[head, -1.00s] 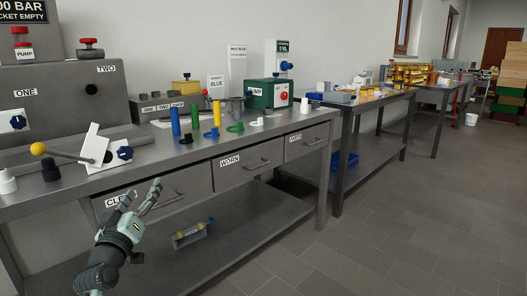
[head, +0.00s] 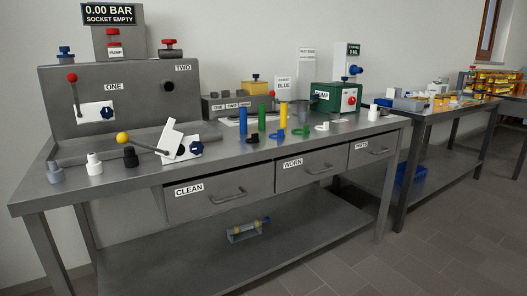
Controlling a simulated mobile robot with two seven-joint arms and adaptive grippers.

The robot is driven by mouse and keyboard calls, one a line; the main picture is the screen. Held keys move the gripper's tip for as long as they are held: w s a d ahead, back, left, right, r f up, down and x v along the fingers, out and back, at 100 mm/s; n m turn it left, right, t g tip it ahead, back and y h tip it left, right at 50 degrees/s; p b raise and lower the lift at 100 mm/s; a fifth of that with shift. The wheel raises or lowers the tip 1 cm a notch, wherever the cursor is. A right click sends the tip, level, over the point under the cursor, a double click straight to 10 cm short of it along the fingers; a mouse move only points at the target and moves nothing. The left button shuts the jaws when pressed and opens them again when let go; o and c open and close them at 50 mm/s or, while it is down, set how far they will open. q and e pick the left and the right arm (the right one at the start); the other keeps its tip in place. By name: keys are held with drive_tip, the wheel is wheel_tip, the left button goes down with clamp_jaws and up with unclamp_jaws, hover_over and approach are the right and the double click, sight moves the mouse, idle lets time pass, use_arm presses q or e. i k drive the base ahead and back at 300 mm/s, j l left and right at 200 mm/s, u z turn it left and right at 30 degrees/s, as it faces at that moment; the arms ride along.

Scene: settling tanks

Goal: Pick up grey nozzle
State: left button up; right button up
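The grey nozzle (head: 55,173) stands upright near the left end of the steel workbench (head: 120,195). To its right stand a white nozzle (head: 94,164) and a black nozzle (head: 130,157), apart from it. Neither of my grippers shows in the head view now.
Coloured cylinders and rings sit mid-bench. Drawers labelled CLEAN (head: 220,192), WORN and PARTS are shut.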

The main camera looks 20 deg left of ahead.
sight(55, 175)
drive_tip(key=u, duration=1.8)
drive_tip(key=i+l+z, duration=0.15)
drive_tip(key=z, duration=0.15)
drive_tip(key=l, duration=0.1)
